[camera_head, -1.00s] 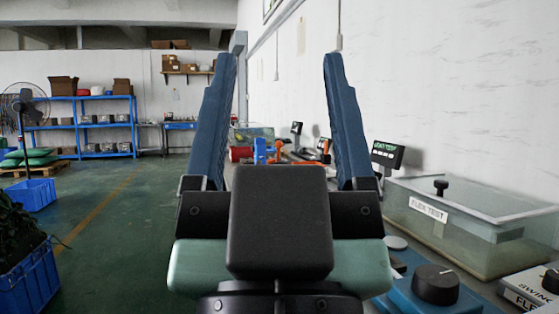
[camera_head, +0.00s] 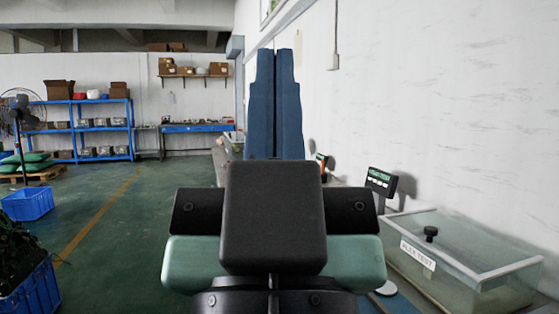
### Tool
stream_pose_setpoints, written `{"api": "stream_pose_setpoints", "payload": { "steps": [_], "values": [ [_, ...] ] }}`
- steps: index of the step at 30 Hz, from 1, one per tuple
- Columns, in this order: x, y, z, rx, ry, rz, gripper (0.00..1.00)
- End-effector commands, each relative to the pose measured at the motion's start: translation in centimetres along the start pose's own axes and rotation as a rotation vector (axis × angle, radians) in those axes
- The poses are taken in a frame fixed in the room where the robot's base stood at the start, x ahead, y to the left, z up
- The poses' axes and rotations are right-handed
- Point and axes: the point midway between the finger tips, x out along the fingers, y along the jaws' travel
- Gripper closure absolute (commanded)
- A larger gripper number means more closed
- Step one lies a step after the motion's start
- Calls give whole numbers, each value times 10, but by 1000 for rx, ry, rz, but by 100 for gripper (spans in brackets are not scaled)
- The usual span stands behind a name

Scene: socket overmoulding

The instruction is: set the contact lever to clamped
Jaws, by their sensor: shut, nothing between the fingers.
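My gripper (camera_head: 275,58) is in the middle of the head view, pointing away from me, with its two blue fingers shut against each other and nothing between them. I cannot make out the contact lever. A small device with an orange part and a dark display (camera_head: 321,160) shows just right of the fingers on the bench. My gripper and its dark body hide most of the bench behind them.
A clear flex test tank (camera_head: 470,262) with a black knob stands at the right, with a flex test display (camera_head: 381,181) behind it. The white wall borders the right side. Green floor (camera_head: 125,255) lies open at left, with blue crates (camera_head: 28,200) and shelves (camera_head: 92,125) beyond.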

Motion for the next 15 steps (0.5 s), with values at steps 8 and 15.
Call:
{"api": "stream_pose_setpoints", "payload": {
  "steps": [8,15],
  "values": [
    [85,0,-80,0,0,-1,100],
    [144,0,-137,1,0,-1,100]
  ]
}}
